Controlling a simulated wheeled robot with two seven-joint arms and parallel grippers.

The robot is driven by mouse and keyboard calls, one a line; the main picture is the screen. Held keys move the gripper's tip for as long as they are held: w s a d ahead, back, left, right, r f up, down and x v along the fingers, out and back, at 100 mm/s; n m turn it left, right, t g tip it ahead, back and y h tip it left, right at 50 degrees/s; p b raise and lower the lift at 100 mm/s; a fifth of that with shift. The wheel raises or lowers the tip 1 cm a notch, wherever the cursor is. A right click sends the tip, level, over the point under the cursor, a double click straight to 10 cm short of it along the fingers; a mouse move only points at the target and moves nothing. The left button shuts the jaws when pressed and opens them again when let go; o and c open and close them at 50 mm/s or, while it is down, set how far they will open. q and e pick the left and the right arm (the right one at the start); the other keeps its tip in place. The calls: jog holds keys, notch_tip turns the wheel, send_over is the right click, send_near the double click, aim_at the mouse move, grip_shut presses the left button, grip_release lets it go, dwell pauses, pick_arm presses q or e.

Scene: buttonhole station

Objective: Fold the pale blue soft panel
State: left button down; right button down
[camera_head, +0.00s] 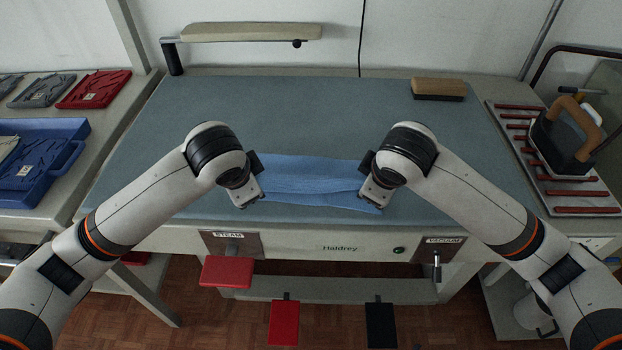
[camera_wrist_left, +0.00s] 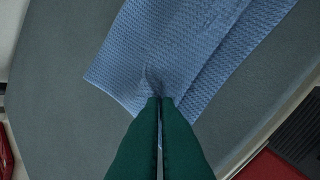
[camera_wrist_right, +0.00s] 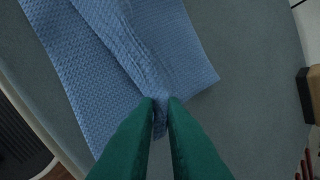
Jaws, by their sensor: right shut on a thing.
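The pale blue soft panel (camera_head: 310,178) lies on the grey ironing surface near its front edge, between my two grippers. A long edge or crease runs across its near part, with a strip of panel showing in front of it. My left gripper (camera_head: 248,192) is at the panel's left end; in the left wrist view its green fingers (camera_wrist_left: 160,98) are together on the puckered panel (camera_wrist_left: 180,50). My right gripper (camera_head: 373,192) is at the right end; in the right wrist view its fingers (camera_wrist_right: 161,101) pinch a raised ridge of the panel (camera_wrist_right: 150,45).
A wooden-backed brush (camera_head: 438,89) lies at the back right. An iron (camera_head: 565,135) stands on a rack at the right. A padded arm (camera_head: 250,32) spans the back. A blue crate (camera_head: 40,160) sits at the left. The surface behind the panel is clear.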

pick_arm(q)
jog(key=shift+s+a, duration=0.1)
jog(key=shift+a, duration=0.05)
pick_arm(e)
jog(key=shift+s+d, duration=0.1)
jog(key=shift+d, duration=0.05)
pick_arm(q)
jog(key=c, duration=2.1)
grip_release()
pick_arm(e)
jog(key=c, duration=1.9)
grip_release()
jog(key=shift+c, duration=0.2)
pick_arm(q)
jog(key=o, duration=0.6)
jog(key=shift+c, duration=0.2)
pick_arm(e)
jog(key=o, duration=0.6)
pick_arm(q)
jog(key=shift+o, duration=1.1)
pick_arm(e)
jog(key=shift+s, duration=0.1)
